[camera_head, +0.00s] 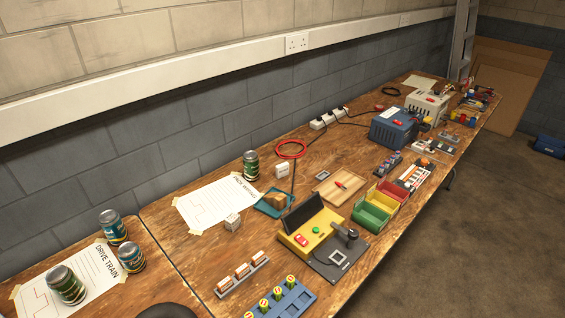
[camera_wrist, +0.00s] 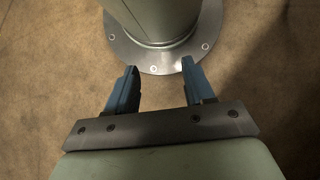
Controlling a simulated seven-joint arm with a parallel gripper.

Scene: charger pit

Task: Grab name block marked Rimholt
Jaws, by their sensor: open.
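No block shows a readable Rimholt marking in the head view; the lettering is too small. Several small white-and-brown blocks (camera_head: 242,271) stand in a row on a grey rack at the front of the bench. A separate white block (camera_head: 232,222) stands at the edge of the taped paper sheet, and another white block (camera_head: 282,170) stands farther back; I cannot tell whether either is a name block. My gripper (camera_wrist: 158,82) shows in the wrist view with its blue fingers apart and nothing between them, over bare wood beside a round bolted metal flange.
Cans (camera_head: 113,228) stand at the left by the paper sheets. A blue rack (camera_head: 281,301) with yellow-green pieces is at the front. A yellow console (camera_head: 311,232), coloured bins (camera_head: 375,213) and a blue power unit (camera_head: 394,127) crowd the bench rightward. Bare wood lies left of the block rack.

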